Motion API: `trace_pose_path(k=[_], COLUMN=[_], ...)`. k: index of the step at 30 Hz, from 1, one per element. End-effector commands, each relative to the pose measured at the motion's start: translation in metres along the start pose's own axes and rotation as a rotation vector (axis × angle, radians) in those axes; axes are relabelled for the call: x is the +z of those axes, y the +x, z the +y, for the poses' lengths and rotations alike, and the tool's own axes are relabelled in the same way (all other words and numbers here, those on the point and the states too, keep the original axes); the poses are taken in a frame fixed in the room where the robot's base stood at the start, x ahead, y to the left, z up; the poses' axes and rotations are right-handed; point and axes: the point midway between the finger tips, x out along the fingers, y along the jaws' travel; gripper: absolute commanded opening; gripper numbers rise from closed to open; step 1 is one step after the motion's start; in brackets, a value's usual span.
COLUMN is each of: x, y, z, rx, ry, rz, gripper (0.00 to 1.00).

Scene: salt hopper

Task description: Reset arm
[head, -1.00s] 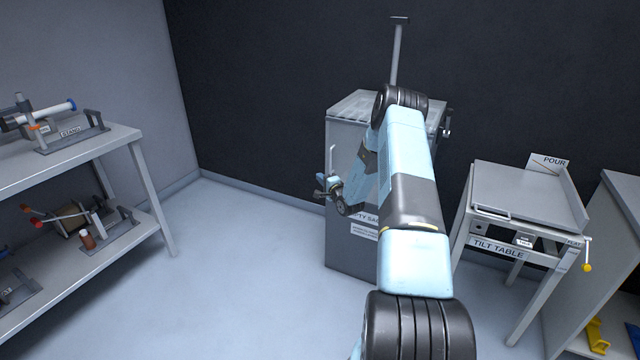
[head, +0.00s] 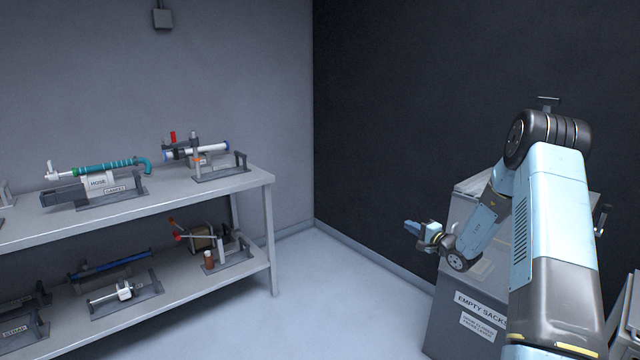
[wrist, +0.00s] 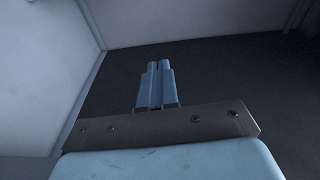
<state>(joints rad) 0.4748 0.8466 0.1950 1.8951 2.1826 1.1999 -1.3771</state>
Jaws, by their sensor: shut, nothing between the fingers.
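My gripper (head: 412,228) is at the end of my bent light-blue arm, right of centre in the head view. It points left, in front of the grey cabinet labelled "EMPTY SACKS" (head: 462,322). In the wrist view the two blue fingers of my gripper (wrist: 159,66) lie side by side, shut, with nothing held. My arm hides much of the cabinet.
A two-level grey bench (head: 262,183) stands at the left, with a hose holder (head: 98,182), a tube on a stand (head: 205,155) and several tools below. A grey box (head: 163,18) is on the wall. Floor (head: 340,290) between bench and cabinet is clear.

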Motion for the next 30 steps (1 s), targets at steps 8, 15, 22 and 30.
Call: trace_pose_path(k=[8, 15, 22, 30], x=[0.082, 0.151, 0.209, 0.266], y=[-0.003, -0.026, -0.061, -0.115], z=[-0.087, -0.143, -0.183, -0.216], rx=[0.067, 0.166, 0.289, 0.455], ry=[-0.063, -0.131, -0.212, -0.329], rz=[-0.268, -0.462, -0.609, -0.729], gripper=[0.00, 0.00, 0.00, 0.00])
